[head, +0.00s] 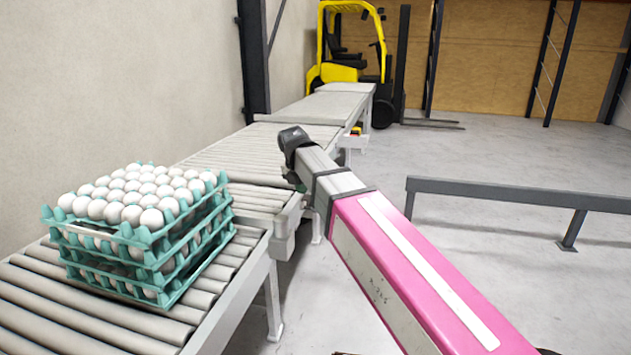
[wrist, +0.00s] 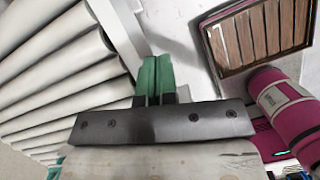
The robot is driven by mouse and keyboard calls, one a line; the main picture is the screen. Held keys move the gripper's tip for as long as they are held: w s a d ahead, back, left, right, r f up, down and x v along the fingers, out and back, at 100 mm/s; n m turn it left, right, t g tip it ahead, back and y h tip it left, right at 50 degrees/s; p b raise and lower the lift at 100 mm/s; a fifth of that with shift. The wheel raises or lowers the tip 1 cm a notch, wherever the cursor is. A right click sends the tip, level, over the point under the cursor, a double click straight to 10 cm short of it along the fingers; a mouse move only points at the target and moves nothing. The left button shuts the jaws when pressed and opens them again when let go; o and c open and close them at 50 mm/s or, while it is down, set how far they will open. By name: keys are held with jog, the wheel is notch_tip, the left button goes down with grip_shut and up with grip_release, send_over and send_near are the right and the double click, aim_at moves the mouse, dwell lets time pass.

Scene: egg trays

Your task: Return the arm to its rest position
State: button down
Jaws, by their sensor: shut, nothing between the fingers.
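My arm, with a pink link and a grey forearm, reaches out from the lower right in the head view, its end beside the conveyor's right edge. In the wrist view my gripper (wrist: 157,64) has its two green fingers together, with nothing between them. The fingers are beside the conveyor's side rail. In the head view the gripper is mostly hidden behind the forearm. Stacked teal egg trays (head: 165,262) filled with white eggs (head: 130,197) stand on the conveyor to the left, apart from my arm.
The roller conveyor (head: 205,287) runs along the wall; its rollers fill the wrist view's left side (wrist: 50,62). A grey barrier rail (head: 500,192) stands at the right. A yellow forklift (head: 345,72) is at the back. Open floor (head: 470,250) lies between conveyor and barrier.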

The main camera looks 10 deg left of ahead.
jog(key=d+f+m+g, duration=0.2)
jog(key=d+f+m, duration=1.4)
jog(key=d, duration=0.4)
jog(key=s+d+f+m, duration=0.4)
jog(key=d+f+m, duration=0.3)
jog(key=d+m, duration=0.1)
jog(key=s+d+f+m+g+y, duration=0.1)
jog(key=s+d+f+m, duration=0.4)
jog(key=d+f+m, duration=0.3)
jog(key=d, duration=0.2)
jog(key=shift+s+d+f, duration=0.25)
jog(key=shift+d+f, duration=0.05)
